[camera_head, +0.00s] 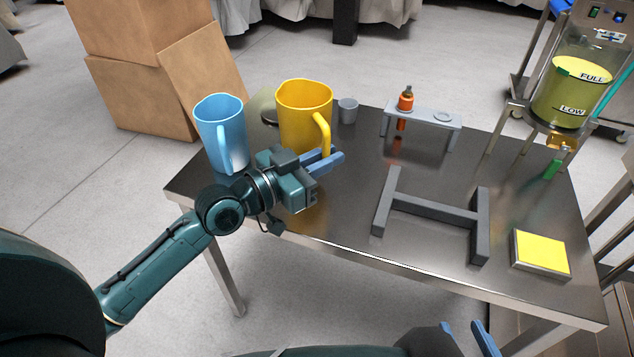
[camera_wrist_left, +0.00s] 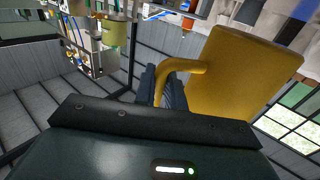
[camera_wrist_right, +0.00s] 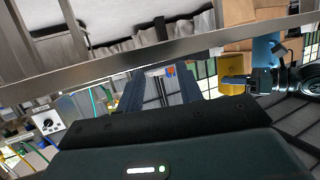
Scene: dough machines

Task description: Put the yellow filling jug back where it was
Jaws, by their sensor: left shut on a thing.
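The yellow filling jug (camera_head: 303,105) is upright at the back left of the steel table, just right of the blue jug (camera_head: 218,125). My left gripper (camera_head: 326,160) is shut on the yellow jug's handle. In the left wrist view the handle (camera_wrist_left: 188,66) runs between the fingers and the jug body (camera_wrist_left: 240,75) fills the upper right. The arm hides the jug's base, so I cannot tell whether it touches the table. My right gripper (camera_head: 468,338) is at the bottom, in front of the table, with its fingers apart and empty in the right wrist view (camera_wrist_right: 160,88).
A small grey cup (camera_head: 347,110) stands right of the yellow jug. A grey stand (camera_head: 435,117) holds an orange bottle (camera_head: 405,100). A dark grey H-shaped frame (camera_head: 432,213) and a yellow-topped pad (camera_head: 541,254) lie to the right. A filling machine (camera_head: 578,90) stands at the back right.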

